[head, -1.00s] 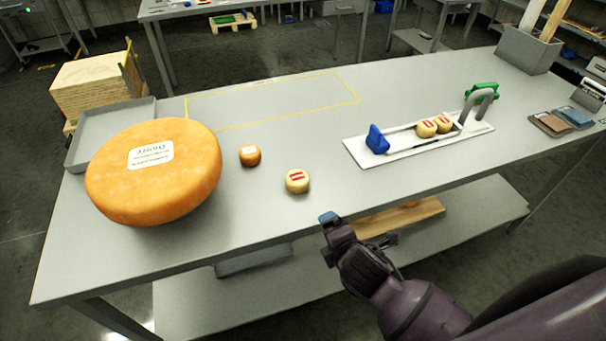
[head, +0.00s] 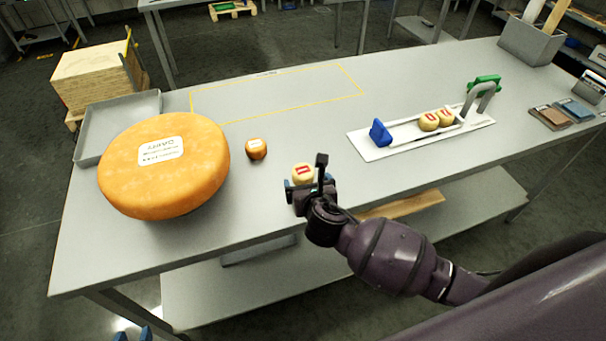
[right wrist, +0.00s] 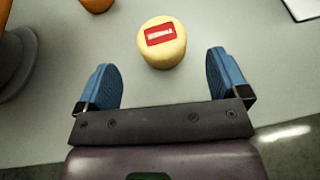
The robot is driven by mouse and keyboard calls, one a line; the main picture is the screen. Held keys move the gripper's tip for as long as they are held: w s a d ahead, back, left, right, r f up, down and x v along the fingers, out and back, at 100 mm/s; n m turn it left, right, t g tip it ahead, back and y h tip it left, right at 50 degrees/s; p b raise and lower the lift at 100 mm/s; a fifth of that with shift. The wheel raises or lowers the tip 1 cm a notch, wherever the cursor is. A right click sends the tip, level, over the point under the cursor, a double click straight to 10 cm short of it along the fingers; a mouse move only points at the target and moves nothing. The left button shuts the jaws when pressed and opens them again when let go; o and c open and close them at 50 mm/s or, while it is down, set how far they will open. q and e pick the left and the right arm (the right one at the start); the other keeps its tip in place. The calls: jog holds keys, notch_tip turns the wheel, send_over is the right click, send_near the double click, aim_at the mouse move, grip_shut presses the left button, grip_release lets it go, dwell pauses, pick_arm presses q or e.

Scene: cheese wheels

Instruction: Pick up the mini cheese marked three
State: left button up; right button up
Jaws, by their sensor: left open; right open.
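A pale yellow mini cheese (head: 302,172) with a red label stands alone near the table's front edge. It also shows in the right wrist view (right wrist: 163,52), just beyond and between the fingertips. The mark on its label is too small to read. My right gripper (head: 305,187) is open and empty, right in front of this cheese and partly covering it. Its blue fingers (right wrist: 160,76) are spread in the right wrist view. My left gripper (head: 133,335) shows only its blue fingertips at the bottom left edge, apart and away from the table top.
A small orange cheese (head: 256,149) and a large orange wheel (head: 200,175) stand to the left, by a grey tray (head: 150,104). A white board (head: 376,153) with two pale cheeses (head: 429,121) lies to the right. The yellow outlined area is clear.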

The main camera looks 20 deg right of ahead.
aim_at(305, 176)
jog(key=shift+x, duration=3.05)
jog(key=shift+d+f, duration=0.1)
jog(key=shift+f, duration=0.05)
jog(key=c, duration=1)
jog(key=shift+c, duration=0.2)
